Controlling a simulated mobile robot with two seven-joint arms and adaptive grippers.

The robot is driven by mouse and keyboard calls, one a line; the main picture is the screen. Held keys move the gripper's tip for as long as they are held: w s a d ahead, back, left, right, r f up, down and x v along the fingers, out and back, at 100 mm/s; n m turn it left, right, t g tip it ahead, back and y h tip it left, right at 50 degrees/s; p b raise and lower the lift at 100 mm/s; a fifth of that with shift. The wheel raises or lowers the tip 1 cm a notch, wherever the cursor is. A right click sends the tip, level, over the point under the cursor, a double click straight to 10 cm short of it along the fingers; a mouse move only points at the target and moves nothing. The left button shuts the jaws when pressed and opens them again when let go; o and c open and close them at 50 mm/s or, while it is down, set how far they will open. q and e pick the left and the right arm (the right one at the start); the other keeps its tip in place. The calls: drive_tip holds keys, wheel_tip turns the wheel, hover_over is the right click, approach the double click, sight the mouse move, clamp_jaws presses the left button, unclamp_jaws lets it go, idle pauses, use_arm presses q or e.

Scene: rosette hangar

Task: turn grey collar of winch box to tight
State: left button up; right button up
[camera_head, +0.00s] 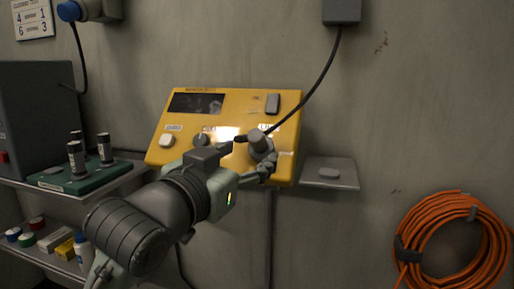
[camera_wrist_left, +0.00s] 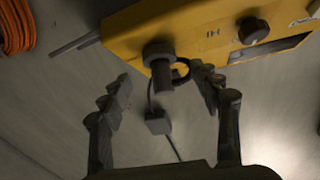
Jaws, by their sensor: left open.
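The yellow winch box (camera_head: 225,122) is fixed to the wall in the middle of the head view; its edge also shows in the left wrist view (camera_wrist_left: 115,25). The grey collar (camera_head: 258,141) sits at its lower right, with a dark cable leading from it. In the left wrist view the collar (camera_wrist_left: 158,52) is a dark round ring with a cylindrical part projecting from it. My left gripper (camera_wrist_left: 161,73) is open, its fingers on either side of that part, with visible gaps. In the head view the left gripper (camera_head: 257,160) partly covers the collar. Any tightness mark is unreadable.
The box face carries a dark knob (camera_head: 200,139), a pale button (camera_head: 167,141) and a grey switch (camera_head: 272,103). The cable (camera_head: 318,80) runs up to a dark wall box (camera_head: 341,10). A small grey shelf (camera_head: 335,184) is at right; loaded shelves stand left.

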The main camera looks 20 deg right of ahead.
sight(255, 150)
use_arm(q)
drive_tip(key=x, duration=0.4)
drive_tip(key=shift+w+d, duration=0.25)
use_arm(e)
drive_tip(key=shift+s+d+f, duration=0.2)
drive_tip(key=shift+s+f, duration=0.2)
drive_tip(key=shift+f, duration=0.15)
drive_tip(key=shift+s+d+f, duration=0.15)
drive_tip(key=shift+s+f, duration=0.25)
drive_tip(key=shift+f, duration=0.1)
use_arm(q)
drive_tip(key=shift+c, duration=0.3)
drive_tip(key=shift+c, duration=1.3)
drive_tip(key=c, duration=0.8)
drive_tip(key=shift+c, duration=0.2)
use_arm(e)
drive_tip(key=shift+d+r, duration=0.1)
